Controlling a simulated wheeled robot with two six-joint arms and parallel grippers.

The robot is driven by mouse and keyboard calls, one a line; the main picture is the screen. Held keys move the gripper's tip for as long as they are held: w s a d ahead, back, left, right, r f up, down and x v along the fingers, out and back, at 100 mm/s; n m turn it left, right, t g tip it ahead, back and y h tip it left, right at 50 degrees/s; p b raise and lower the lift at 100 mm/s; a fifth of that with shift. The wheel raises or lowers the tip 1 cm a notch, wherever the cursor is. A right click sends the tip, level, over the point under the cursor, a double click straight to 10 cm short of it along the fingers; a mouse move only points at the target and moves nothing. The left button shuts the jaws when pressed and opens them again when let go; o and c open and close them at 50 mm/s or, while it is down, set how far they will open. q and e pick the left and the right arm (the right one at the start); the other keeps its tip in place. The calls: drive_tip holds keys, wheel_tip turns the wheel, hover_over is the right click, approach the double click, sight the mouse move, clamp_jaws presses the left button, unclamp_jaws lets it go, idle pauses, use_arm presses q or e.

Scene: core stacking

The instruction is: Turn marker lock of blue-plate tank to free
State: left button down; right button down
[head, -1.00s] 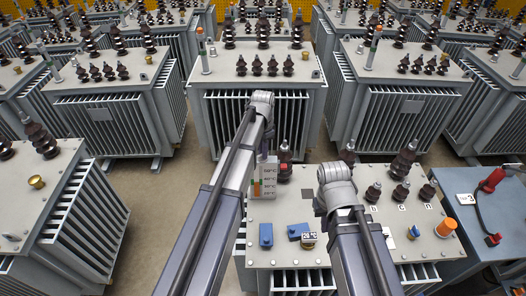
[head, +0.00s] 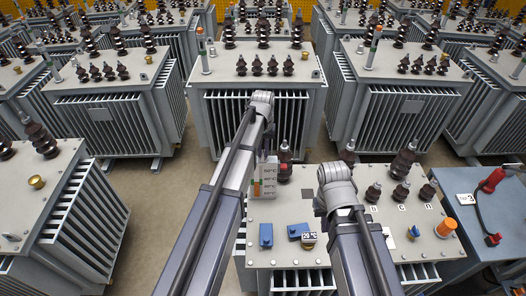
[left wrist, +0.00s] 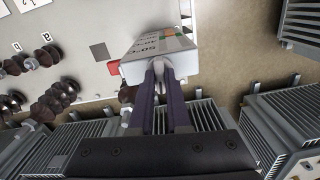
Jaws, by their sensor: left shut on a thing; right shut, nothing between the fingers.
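The front tank (head: 285,208) has a light grey top with several fittings on it. A white box with °C markings (head: 267,178) stands at its left back corner, beside my left arm. In the left wrist view the same box (left wrist: 160,52) is close up. My left gripper (left wrist: 162,72) is shut on a small light grey piece at the box's edge, mostly hidden by the fingers. I cannot tell whether this piece is the marker lock. A small label reading 20 °C (head: 309,240) is by a blue part (head: 298,230). My right gripper is hidden behind my right arm.
Another blue part (head: 265,235), dark insulators (head: 402,165) and an orange cap (head: 446,228) stand on this tank. A blue-grey unit with a red handle (head: 492,180) is at the right. Other tanks surround it, with bare floor (head: 150,205) at the left.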

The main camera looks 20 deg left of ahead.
sight(263, 154)
use_arm(q)
drive_tip(key=shift+n, duration=0.7)
drive_tip(key=c, duration=0.9)
unclamp_jaws()
wheel_tip(263, 154, up, 8)
drive_tip(key=p, duration=0.8)
drive_tip(key=shift+f, duration=0.1)
